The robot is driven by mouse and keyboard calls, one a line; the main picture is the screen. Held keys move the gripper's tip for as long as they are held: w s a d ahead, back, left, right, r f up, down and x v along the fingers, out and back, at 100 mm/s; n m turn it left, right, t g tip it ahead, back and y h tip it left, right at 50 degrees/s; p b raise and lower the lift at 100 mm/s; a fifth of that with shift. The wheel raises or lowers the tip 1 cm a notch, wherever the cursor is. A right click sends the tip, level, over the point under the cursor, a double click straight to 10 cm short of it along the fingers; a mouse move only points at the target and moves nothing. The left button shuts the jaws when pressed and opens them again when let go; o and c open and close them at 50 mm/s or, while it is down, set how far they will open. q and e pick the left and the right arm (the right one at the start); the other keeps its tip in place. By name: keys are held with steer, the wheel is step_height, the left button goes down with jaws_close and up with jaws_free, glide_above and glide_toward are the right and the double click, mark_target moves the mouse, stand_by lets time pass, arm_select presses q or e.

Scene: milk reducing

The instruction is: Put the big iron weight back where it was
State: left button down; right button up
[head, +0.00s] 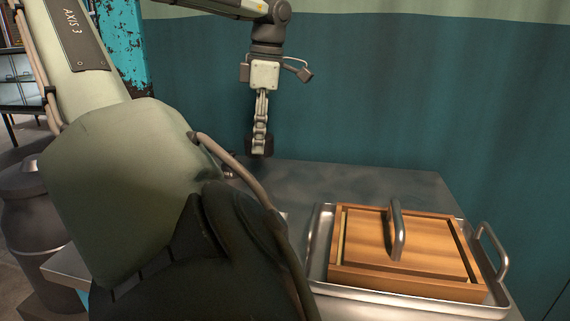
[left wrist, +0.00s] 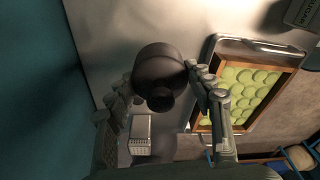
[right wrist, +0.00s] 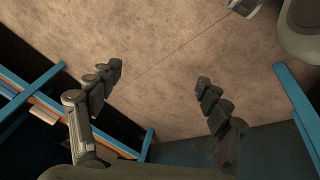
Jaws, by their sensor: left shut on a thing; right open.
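A dark, round iron weight (left wrist: 158,68) with a knob (left wrist: 160,100) is between the fingers of my left gripper (left wrist: 160,82) in the left wrist view. In the head view, my left gripper (head: 261,128) points down and is shut on the dark weight (head: 260,147) near the back edge of the metal table. I cannot tell from the head view whether the weight touches the table. My right gripper (right wrist: 158,80) is open and empty in the right wrist view, over a brown floor.
A metal tray (head: 318,245) holds a wooden box with a lid and metal handle (head: 397,230) on the table's right. In the left wrist view, a wooden frame (left wrist: 285,88) holds green rounds, and a pale ribbed block (left wrist: 140,132) is near the left fingers. A teal curtain (head: 400,100) hangs behind.

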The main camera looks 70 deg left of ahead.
arm_select(q)
steer(key=w+f, duration=0.2)
steer(key=w, duration=0.1)
steer(key=w+a+f, duration=0.1)
steer(key=w, duration=0.1)
steer(key=shift+w, duration=0.2)
steer(key=shift+w+f, duration=0.25)
steer(key=shift+w, duration=0.05)
steer(key=shift+f, duration=2)
arm_select(e)
steer(key=shift+w+a+f, duration=0.1)
steer(key=shift+w+f, duration=0.05)
steer(key=shift+f, duration=0.6)
arm_select(q)
steer(key=shift+f, duration=0.1)
steer(key=c, duration=0.6)
jaws_free()
arm_select(e)
steer(key=shift+r, duration=0.1)
